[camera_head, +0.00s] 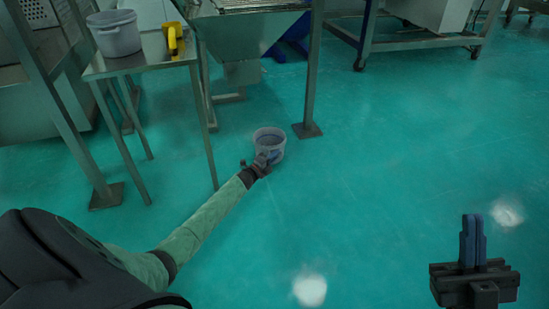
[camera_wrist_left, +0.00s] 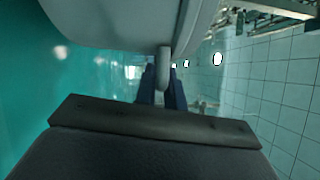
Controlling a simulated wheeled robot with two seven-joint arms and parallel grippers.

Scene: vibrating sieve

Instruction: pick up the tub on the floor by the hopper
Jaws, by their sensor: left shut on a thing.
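The tub (camera_head: 269,138) is a light grey, open-topped container by the leg of the hopper stand, at floor level. I cannot tell whether it touches the floor. My left gripper (camera_head: 268,158) is at its near side, shut on it. In the left wrist view the tub (camera_wrist_left: 120,22) fills the top, and its handle (camera_wrist_left: 165,66) lies between the blue fingers of my left gripper (camera_wrist_left: 161,88). The fingertips are partly hidden behind the handle. My right gripper (camera_head: 473,240) is at the lower right, its blue fingers together, empty and away from the tub.
The hopper (camera_head: 243,35) stands on metal legs (camera_head: 312,75) behind the tub. A metal side table (camera_head: 140,63) at the left bears a grey bucket (camera_head: 115,38) and a yellow scoop (camera_head: 173,40). A wheeled frame (camera_head: 415,43) is at the back right. The green floor (camera_head: 400,150) at right is clear.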

